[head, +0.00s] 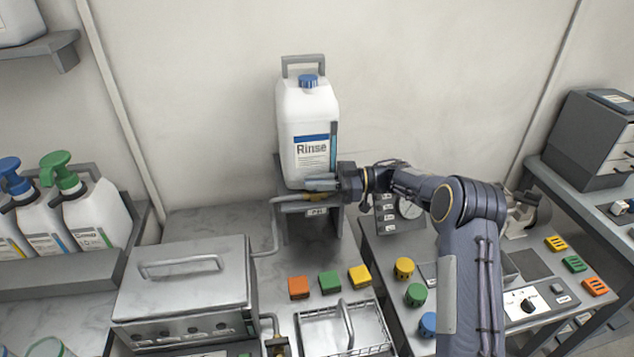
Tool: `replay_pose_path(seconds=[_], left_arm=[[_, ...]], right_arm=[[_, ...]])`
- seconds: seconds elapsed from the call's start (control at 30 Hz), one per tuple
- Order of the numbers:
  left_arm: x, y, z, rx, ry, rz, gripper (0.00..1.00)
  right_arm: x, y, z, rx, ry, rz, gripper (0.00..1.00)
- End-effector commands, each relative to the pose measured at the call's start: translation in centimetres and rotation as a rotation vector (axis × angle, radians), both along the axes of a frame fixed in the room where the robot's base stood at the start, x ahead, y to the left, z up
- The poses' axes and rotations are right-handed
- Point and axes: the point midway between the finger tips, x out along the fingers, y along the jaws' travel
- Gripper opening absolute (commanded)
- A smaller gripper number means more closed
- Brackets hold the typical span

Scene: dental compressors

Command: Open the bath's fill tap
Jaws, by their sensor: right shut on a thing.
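The bath (185,290) is a grey metal box with a closed, handled lid at the lower left. My right gripper (318,187) reaches in from the right, in front of the jug's base, and is shut at the tap. Its fingers hide most of what they grip, which appears to be the tap's handle. I cannot tell how far the tap is turned. My left gripper is out of view.
A wire basket (345,330) and orange, green and yellow blocks (329,282) lie right of the bath. A gauge panel (400,212) stands close under my right arm. Pump bottles (95,215) line the left shelf.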

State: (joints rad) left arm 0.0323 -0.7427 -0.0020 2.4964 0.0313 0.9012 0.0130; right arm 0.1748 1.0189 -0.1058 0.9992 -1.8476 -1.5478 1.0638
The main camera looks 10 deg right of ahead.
Motion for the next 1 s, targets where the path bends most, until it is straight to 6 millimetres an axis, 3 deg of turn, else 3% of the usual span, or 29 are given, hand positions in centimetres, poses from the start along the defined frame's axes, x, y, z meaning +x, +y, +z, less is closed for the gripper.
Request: replay_pose_path(seconds=[0.13,0.17,0.33,0.67,1.0], left_arm=[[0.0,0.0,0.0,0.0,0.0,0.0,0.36],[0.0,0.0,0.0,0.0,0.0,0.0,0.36],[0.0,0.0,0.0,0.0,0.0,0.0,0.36],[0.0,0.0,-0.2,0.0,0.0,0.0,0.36],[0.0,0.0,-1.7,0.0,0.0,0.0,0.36]], right_arm=[[0.0,0.1,0.3,0.006,-0.004,0.0,0.0],[0.0,0.1,0.3,0.006,-0.004,0.0,0.14],[0.0,0.1,0.2,0.005,-0.004,-0.001,0.35],[0.0,-0.4,0.0,0.002,-0.002,-0.003,0.35],[-0.6,-5.7,-0.1,0.001,-0.003,-0.004,0.35]])
